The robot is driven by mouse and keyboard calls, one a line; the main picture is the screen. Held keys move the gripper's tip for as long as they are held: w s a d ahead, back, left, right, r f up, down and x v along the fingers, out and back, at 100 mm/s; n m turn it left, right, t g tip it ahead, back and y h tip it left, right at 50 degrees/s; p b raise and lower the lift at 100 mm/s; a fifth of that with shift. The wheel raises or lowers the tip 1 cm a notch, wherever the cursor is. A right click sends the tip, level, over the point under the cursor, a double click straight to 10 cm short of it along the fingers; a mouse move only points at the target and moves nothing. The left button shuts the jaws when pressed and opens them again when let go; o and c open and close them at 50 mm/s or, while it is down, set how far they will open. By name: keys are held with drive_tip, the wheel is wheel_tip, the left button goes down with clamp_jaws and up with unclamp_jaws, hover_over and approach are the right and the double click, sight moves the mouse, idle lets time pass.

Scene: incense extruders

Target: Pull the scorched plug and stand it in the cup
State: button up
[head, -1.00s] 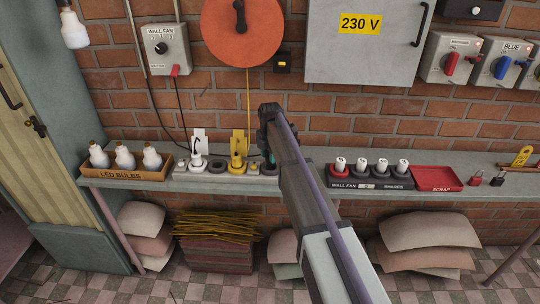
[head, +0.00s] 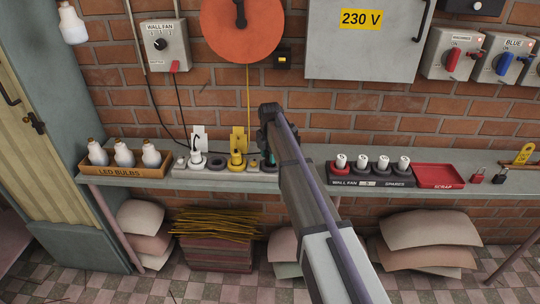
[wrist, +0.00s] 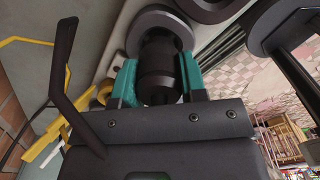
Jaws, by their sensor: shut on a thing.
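My gripper (wrist: 158,66) has teal fingers, shut on a dark, ribbed cylindrical plug (wrist: 157,78) in the wrist view. A grey round collar (wrist: 160,24) shows just beyond the plug; I cannot tell whether the plug still sits in it. In the head view my gripper (head: 269,157) is at the right end of the grey socket strip (head: 186,172), and my arm hides the plug. Any scorch marks are too dark to make out. I cannot tell which holder is the cup; a rack marked WALL FAN and SPARES (head: 388,183) holds several white plugs in round holders.
A white plug (head: 197,160) and a yellow plug (head: 236,161) stand on the strip beside my gripper. A red SCRAP tray (head: 438,174) lies right of the rack, looking empty. An LED BULBS box (head: 130,171) is at left. A yellow cord (head: 248,95) hangs nearby.

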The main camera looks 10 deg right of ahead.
drive_tip(key=shift+f+b, duration=0.65)
drive_tip(key=shift+f, duration=0.05)
drive_tip(key=o, duration=1)
drive_tip(key=shift+r, duration=0.1)
